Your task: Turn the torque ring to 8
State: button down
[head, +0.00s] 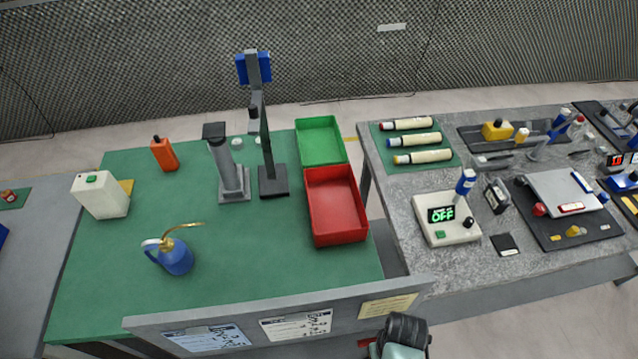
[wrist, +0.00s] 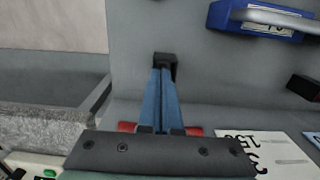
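I cannot make out the torque ring or its numbers in either view. A blue-topped driver-like tool (head: 465,183) stands at a white box (head: 447,232) on the grey bench, and the box's display reads OFF. Whether the ring is on this tool is too small to tell. In the wrist view my gripper (wrist: 165,67) has its two blue fingers side by side with only a thin dark line between them, so it looks shut. Black tips end the fingers, and I see no object between them. Part of my arm shows at the bottom of the head view.
The green-topped bench has a red bin (head: 336,207), a green bin (head: 320,141), a blue oil can (head: 175,257) and a grey stand (head: 229,170). A grey panel with papers (head: 297,325) runs along its front edge. The grey bench (head: 405,205) is crowded with trays and tools.

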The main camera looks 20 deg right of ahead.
jog(key=shift+w+d+r, duration=0.1)
jog(key=shift+w+d, duration=0.15)
jog(key=shift+w, duration=0.1)
dwell(0.4)
jog(key=shift+s+d+r+p, duration=0.15)
jog(key=shift+s+p, duration=0.2)
jog(key=shift+p, duration=0.2)
jog(key=r+p, duration=0.2)
jog(key=w+r+p, duration=0.1)
jog(key=r+p, duration=0.2)
jog(key=shift+w+d+r, duration=0.1)
jog(key=shift+w+r, duration=0.05)
jog(key=shift+r, duration=0.15)
jog(key=shift+f, duration=0.1)
